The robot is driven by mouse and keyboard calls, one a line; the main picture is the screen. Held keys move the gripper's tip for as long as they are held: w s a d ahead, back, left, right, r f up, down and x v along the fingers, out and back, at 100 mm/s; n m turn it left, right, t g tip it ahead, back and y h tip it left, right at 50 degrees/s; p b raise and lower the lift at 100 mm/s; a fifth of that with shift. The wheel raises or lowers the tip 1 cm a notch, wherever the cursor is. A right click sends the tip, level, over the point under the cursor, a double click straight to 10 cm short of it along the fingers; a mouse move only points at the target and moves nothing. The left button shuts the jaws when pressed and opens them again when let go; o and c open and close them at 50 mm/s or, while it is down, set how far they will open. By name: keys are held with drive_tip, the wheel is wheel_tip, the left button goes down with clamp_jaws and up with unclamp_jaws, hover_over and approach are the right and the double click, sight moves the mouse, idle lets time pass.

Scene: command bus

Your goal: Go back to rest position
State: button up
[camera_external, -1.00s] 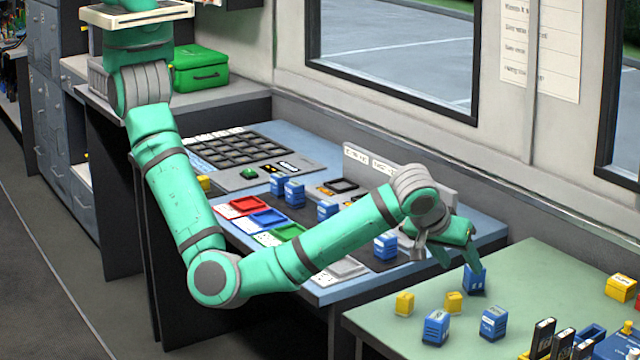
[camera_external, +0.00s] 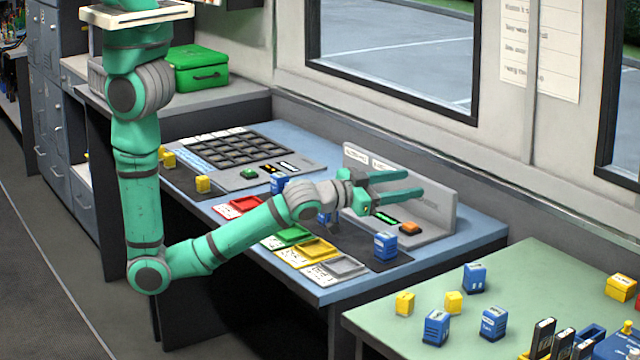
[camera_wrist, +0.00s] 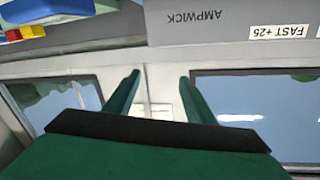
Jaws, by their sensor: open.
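My gripper (camera_external: 415,184) is open and empty in the external view. It is raised above the blue console desk (camera_external: 478,232), in front of the grey upright panel, with its fingers pointing right. My arm folds down from its mount at the upper left, bends at a low elbow, and rises to the gripper. In the wrist view, the two green fingers (camera_wrist: 158,98) stand apart with nothing between them, and the wall and windows lie beyond.
A blue block (camera_external: 385,246) stands on the desk below my gripper. Several blue and yellow blocks stand on the green table (camera_external: 385,318) at right. Coloured trays (camera_external: 315,250) line the desk's front edge. The window wall (camera_external: 290,60) is behind.

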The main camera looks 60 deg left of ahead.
drive_tip(key=shift+m+g+h, duration=0.5)
drive_tip(key=shift+m+h, duration=0.1)
drive_tip(key=shift+m, duration=0.2)
drive_tip(key=s+a+f, duration=0.2)
drive_tip(key=s+a, duration=0.3)
drive_tip(key=s, duration=0.2)
drive_tip(key=s+a+f, duration=0.2)
drive_tip(key=s+a, duration=0.3)
drive_tip(key=s, duration=0.2)
drive_tip(key=s+a+f, duration=0.2)
drive_tip(key=s+a, duration=0.3)
drive_tip(key=s, duration=0.2)
drive_tip(key=shift+s+a+f, duration=0.15)
drive_tip(key=shift+a+f, duration=0.05)
drive_tip(key=shift+f, duration=0.15)
drive_tip(key=s, duration=0.3)
drive_tip(key=s+a+f+n+y, duration=0.1)
drive_tip(key=s, duration=0.1)
drive_tip(key=s+a+f+n, duration=0.1)
drive_tip(key=s, duration=0.2)
drive_tip(key=shift+s+a+f+g+y, duration=0.1)
drive_tip(key=shift+s+g+y, duration=0.2)
drive_tip(key=s+n+y, duration=0.2)
drive_tip(key=s+n, duration=0.2)
drive_tip(key=s, duration=0.5)
drive_tip(key=shift+r+g+y, duration=0.25)
drive_tip(key=shift+g+y, duration=0.05)
